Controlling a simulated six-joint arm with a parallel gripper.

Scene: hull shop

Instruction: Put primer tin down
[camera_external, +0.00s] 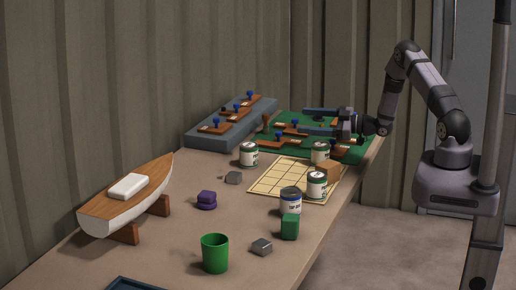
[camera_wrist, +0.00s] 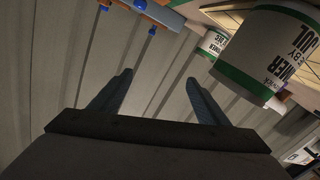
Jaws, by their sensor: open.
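My gripper (camera_external: 304,121) is open and empty, above the green board at the back of the bench, with its fingers pointing left. In the wrist view its two fingers (camera_wrist: 160,77) are spread with nothing between them. White tins with dark green bands stand on the bench: one (camera_external: 248,155) left of the gridded mat, one (camera_external: 320,152) at its back edge, and one (camera_external: 317,186) at its right side. In the wrist view a large tin (camera_wrist: 265,52) lettered as primer, use by JUL, is beyond the right finger, with a smaller tin (camera_wrist: 213,43) beside it.
The pale gridded mat (camera_external: 270,180) has a wooden block (camera_external: 328,169) on it. A model boat (camera_external: 125,200) is left. Blue-knobbed wooden pieces lie on the grey block (camera_external: 205,138) and green board (camera_external: 350,155).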

